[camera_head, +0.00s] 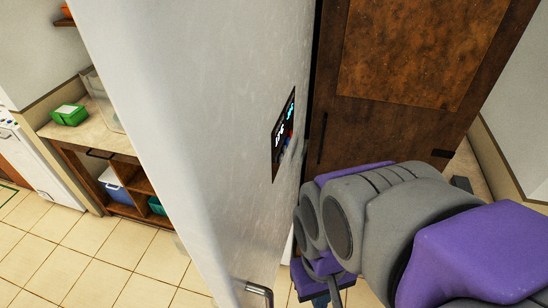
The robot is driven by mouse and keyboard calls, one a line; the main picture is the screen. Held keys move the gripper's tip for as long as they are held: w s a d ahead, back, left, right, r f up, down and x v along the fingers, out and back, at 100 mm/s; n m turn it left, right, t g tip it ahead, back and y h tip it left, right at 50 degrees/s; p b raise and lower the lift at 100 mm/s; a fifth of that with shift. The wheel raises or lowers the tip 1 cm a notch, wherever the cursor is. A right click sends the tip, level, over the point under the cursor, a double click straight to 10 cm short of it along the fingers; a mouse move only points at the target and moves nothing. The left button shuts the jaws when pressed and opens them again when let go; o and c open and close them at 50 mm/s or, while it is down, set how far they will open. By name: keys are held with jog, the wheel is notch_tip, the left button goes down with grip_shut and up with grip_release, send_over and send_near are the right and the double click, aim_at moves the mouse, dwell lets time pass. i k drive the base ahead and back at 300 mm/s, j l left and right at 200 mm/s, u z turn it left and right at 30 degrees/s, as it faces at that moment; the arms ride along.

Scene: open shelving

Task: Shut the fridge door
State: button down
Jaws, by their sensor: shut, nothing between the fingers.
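The white fridge door (190,110) fills the middle of the view as a tall slab, with a dark display panel (284,133) near its right edge. A metal handle (262,291) shows at the bottom edge of the view. I cannot see the fridge's inside, and how far the door stands open is not clear. My grey and purple arm comes in from the lower right. My gripper (325,287) is only partly in view at the bottom, right of the handle. It is shut and empty. Whether it touches the door cannot be told.
A brown wooden cabinet (407,75) stands behind and right of the door. At left, a counter (95,128) holds a green box (69,115) and a clear container (103,100), with a blue bin (115,186) below. Tiled floor (90,245) at lower left is free.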

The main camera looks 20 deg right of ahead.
aim_at(208, 96)
jog(key=k+j+u, duration=0.15)
jog(key=k+j, duration=0.8)
jog(key=j, duration=0.1)
